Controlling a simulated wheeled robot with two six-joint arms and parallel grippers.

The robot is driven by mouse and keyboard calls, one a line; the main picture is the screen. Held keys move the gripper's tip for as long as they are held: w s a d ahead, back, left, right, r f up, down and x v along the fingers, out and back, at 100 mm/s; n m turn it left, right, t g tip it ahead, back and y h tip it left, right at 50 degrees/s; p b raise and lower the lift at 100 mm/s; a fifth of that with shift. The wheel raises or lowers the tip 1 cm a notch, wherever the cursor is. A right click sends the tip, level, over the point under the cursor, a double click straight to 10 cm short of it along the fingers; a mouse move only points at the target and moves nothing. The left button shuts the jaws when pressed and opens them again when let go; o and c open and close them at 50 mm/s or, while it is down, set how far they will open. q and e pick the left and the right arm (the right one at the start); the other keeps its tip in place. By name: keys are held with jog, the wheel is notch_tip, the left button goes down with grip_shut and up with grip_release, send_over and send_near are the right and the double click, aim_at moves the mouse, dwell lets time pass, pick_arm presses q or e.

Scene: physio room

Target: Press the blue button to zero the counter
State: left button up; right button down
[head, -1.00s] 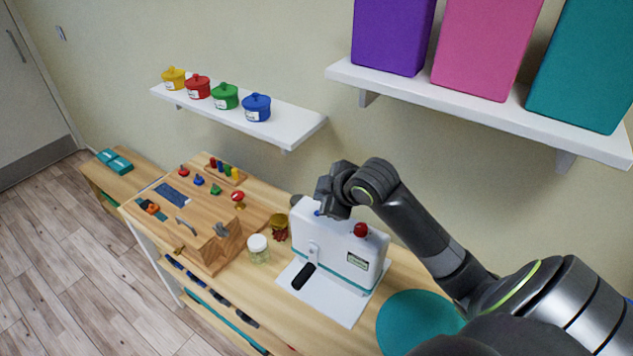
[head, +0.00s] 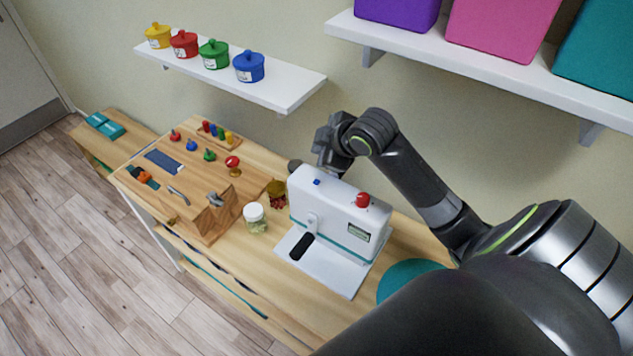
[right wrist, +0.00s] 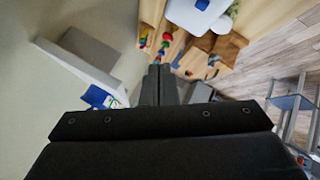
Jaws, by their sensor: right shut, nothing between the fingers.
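The blue button (head: 317,182) is small and sits on the top left of a white machine (head: 328,212) with a teal stripe. The button also shows at the top of the right wrist view (right wrist: 202,4). A red knob (head: 362,200) is on the machine's top right, and a small display (head: 358,232) is on its front, too small to read. My right gripper (head: 324,160) is above and behind the machine, apart from the button. Its fingers (right wrist: 160,72) are shut and empty in the right wrist view. My left gripper is not in view.
A jar with a white lid (head: 254,218) stands left of the machine. A wooden board (head: 190,180) with coloured pegs and latches lies farther left. A shelf (head: 285,95) with coloured pots and a higher shelf (head: 480,62) with bins project from the wall.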

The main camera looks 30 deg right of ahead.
jog(key=b, duration=0.6)
send_over(316, 182)
jog(key=f, duration=0.4)
jog(key=s+f, duration=0.1)
jog(key=f, duration=0.1)
jog(key=shift+d+f, duration=0.3)
jog(key=shift+f, duration=0.05)
jog(key=shift+f+b, duration=0.45)
jog(key=shift+f, duration=0.05)
jog(key=shift+f, duration=0.15)
dwell(0.5)
jog(key=shift+f, duration=0.3)
jog(key=shift+f, duration=0.55)
dwell(0.6)
jog(key=shift+r, duration=0.1)
jog(key=shift+r+p, duration=0.9)
jog(key=shift+p, duration=0.05)
